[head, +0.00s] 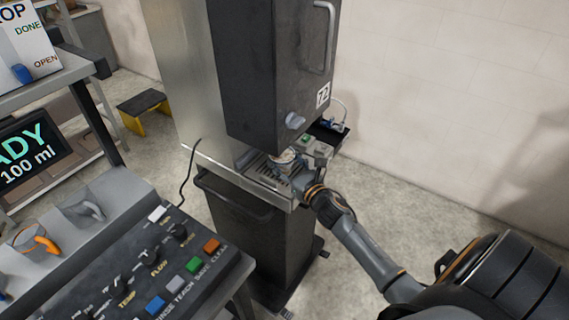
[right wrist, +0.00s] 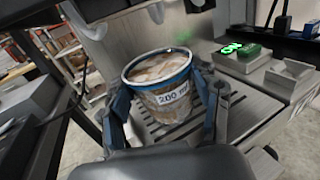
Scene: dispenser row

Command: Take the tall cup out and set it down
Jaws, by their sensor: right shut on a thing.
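The cup (right wrist: 160,85) is a wide vessel with a blue rim and a "200 ml" label, filled with something brownish. It stands on or just above the slotted drip tray (right wrist: 185,143) of the dispenser. My right gripper (right wrist: 168,103) is shut on it, with one finger on each side. In the head view the cup (head: 284,157) is small and partly hidden by my right gripper (head: 292,168), which reaches in under the dispenser (head: 268,75). I cannot tell whether the cup touches the tray. My left gripper is not in view.
A green-lit box (right wrist: 240,52) sits right of the cup. The floor right of the dispenser is clear.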

